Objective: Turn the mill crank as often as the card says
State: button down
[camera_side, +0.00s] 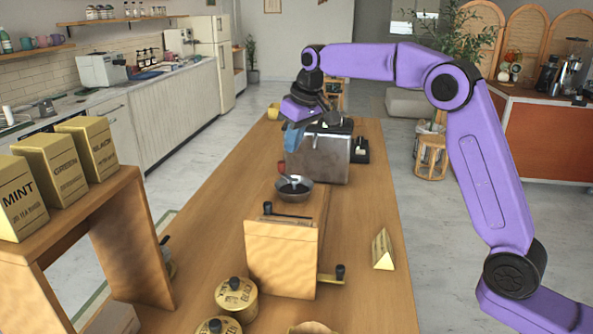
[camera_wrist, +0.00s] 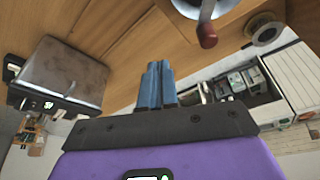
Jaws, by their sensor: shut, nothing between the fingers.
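The mill seems to be the wooden box (camera_side: 281,257) with a metal bowl (camera_side: 295,190) at its far end. A crank arm with a red knob (camera_side: 281,168) rises over the bowl. The red knob (camera_wrist: 207,37) and part of the bowl also show at the top of the wrist view. My gripper (camera_side: 293,140) is shut and empty, with blue fingers, above and beyond the knob and apart from it; its fingers also show in the wrist view (camera_wrist: 156,88). A cream tent card (camera_side: 383,250) stands right of the box; its writing is not legible.
A grey metal machine (camera_side: 318,158) stands behind the bowl, close to my gripper. A brass lever with a black knob (camera_side: 340,271) sticks out right of the box. Lidded tins (camera_side: 237,298) stand in front. Tea boxes (camera_side: 55,165) sit on a shelf at left.

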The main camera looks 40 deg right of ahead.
jog(key=shift+s+d, duration=0.15)
jog(key=shift+s, duration=0.4)
jog(key=shift+f, duration=0.1)
jog(key=shift+s+a+f, duration=0.15)
jog(key=shift+s+f, duration=0.15)
jog(key=shift+s, duration=1.05)
jog(key=shift+s+a+f, duration=0.15)
jog(key=shift+s+f, duration=0.15)
jog(key=shift+s, duration=1)
jog(key=shift+s+a+f, duration=0.15)
jog(key=shift+s+f, duration=0.15)
jog(key=shift+s, duration=1.05)
jog(key=shift+s, duration=0.1)
jog(key=shift+s+a, duration=0.35)
jog(key=shift+s, duration=0.25)
